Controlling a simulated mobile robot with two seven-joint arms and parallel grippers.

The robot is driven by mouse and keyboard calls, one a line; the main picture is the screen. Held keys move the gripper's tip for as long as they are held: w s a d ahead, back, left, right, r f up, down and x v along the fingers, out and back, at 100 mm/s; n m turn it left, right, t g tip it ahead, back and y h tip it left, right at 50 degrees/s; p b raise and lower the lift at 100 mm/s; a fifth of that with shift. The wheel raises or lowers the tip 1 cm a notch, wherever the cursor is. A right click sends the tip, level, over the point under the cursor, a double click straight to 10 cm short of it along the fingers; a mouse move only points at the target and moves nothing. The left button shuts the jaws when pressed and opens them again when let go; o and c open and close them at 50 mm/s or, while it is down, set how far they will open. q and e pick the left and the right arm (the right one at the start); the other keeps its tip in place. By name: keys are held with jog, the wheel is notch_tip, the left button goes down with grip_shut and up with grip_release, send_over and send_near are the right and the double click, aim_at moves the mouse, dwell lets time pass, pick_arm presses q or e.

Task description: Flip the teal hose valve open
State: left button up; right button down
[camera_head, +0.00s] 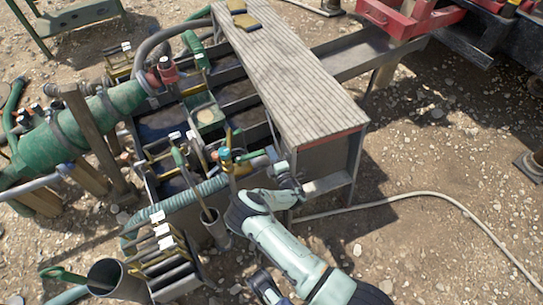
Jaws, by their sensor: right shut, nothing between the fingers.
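A small teal valve (225,154) with a slim upright yellow-and-teal handle stands at the near edge of the metal tank (172,212), close to the end of the ribbed teal hose (190,193). My right gripper (270,161) is just right of the valve, beside the near end of the slatted cover. It is small and partly hidden by its own wrist. It is shut and empty. I cannot tell whether it touches the valve handle. My left gripper is out of view.
A slatted cover (280,70) lies over the tank's right part. A green cylinder (85,125) lies at left. Metal pipes (215,232) and a bracket stack stand in front. A pale hose (430,194) crosses open gravel at right. Red machinery (405,18) stands behind.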

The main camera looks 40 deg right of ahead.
dwell(0.5)
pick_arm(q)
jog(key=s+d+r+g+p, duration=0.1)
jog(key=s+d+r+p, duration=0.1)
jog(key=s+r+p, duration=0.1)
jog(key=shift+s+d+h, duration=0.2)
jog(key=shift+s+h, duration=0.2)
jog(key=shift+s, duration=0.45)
pick_arm(e)
jog(key=v, duration=1.3)
jog(key=shift+s, duration=0.2)
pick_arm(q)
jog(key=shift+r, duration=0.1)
